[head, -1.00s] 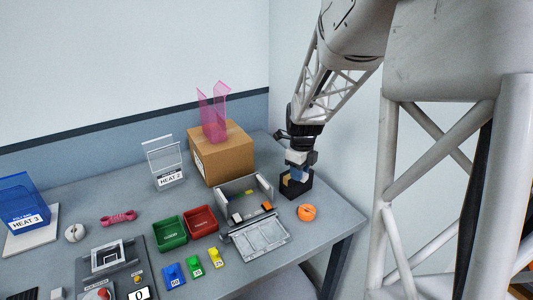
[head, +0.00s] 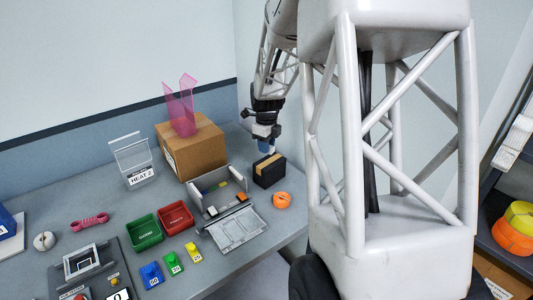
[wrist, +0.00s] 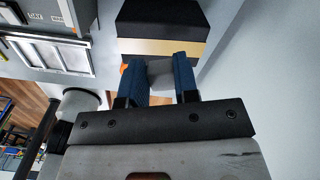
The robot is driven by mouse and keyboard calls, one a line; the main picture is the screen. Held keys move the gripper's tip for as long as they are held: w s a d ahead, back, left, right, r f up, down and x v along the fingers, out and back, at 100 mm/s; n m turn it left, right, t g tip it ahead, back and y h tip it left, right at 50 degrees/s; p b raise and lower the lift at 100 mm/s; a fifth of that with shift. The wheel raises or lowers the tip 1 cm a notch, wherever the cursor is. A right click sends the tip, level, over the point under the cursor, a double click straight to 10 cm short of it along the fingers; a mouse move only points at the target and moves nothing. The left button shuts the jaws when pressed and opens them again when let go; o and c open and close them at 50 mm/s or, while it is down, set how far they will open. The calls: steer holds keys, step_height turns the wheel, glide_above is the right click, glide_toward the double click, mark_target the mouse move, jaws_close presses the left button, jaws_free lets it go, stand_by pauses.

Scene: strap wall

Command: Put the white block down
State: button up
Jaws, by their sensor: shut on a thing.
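My gripper (head: 265,149) hangs at the back right of the table, just behind and above a black box with a tan band (head: 269,172). In the wrist view its two blue fingers (wrist: 166,70) are shut on a pale grey-white block (wrist: 160,73), seen only in part between them. The block cannot be made out in the head view. The black box (wrist: 165,17) shows beyond the fingertips in the wrist view.
An orange round object (head: 282,200) lies near the table's right edge. A grey open-lidded case (head: 235,228) is left of the black box. A cardboard box (head: 190,147) with pink panels stands behind. Red (head: 175,218) and green (head: 144,232) trays sit farther left.

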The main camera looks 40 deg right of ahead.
steer(key=shift+f, duration=1.75)
steer(key=shift+f, duration=0.1)
steer(key=o, duration=0.9)
step_height(320, 180, up, 12)
steer(key=shift+r, duration=0.1)
